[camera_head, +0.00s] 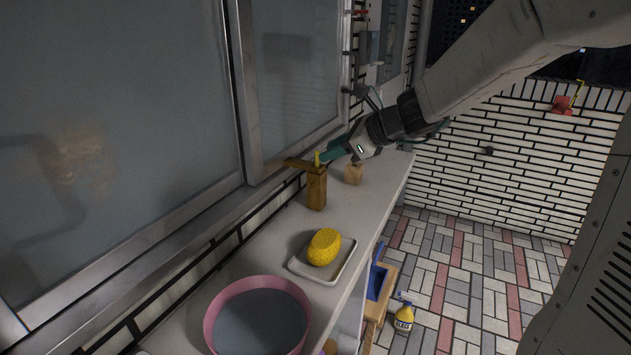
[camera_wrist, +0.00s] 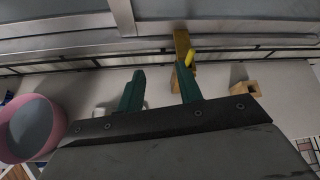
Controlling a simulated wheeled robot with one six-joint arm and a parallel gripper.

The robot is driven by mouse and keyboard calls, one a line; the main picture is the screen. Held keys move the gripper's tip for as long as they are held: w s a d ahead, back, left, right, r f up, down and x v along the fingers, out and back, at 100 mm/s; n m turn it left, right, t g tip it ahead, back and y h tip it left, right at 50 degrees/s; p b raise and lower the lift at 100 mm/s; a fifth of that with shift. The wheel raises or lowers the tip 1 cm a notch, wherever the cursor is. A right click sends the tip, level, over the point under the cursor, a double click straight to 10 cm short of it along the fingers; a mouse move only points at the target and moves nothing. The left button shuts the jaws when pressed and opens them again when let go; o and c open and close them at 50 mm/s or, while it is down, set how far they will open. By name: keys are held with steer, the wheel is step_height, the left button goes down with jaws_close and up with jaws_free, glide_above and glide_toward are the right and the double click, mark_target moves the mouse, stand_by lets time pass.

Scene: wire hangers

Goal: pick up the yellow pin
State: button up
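The yellow pin (camera_head: 317,159) is small and stands at the top of a wooden post (camera_head: 316,190) on the counter. In the wrist view the pin (camera_wrist: 189,56) shows beside the post's wooden top (camera_wrist: 181,42). My gripper (camera_head: 332,151) is close to the pin, at the post's upper right in the head view. In the wrist view my gripper (camera_wrist: 160,70) has its two green fingers apart with nothing between them. The pin lies just past the right fingertip, outside the gap. Whether they touch is unclear. The pin's lower end is hidden.
A small wooden block (camera_head: 353,174) stands behind the post. A yellow sponge-like object (camera_head: 324,247) lies on a white tray (camera_head: 341,266), nearer than the post. A pink basin (camera_head: 213,312) is at the counter's near end. A framed glass panel (camera_head: 120,120) runs along the left.

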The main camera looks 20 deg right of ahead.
mark_target(317, 153)
steer(key=w+f+m, duration=0.1)
steer(key=w, duration=0.2)
steer(key=w+f+m+t, duration=0.1)
steer(key=w+f, duration=0.1)
steer(key=w, duration=0.1)
steer(key=w+a+f+m, duration=0.1)
steer(key=w+f+m, duration=0.1)
steer(key=w, duration=0.1)
steer(key=shift+w+h, duration=0.3)
jaws_close()
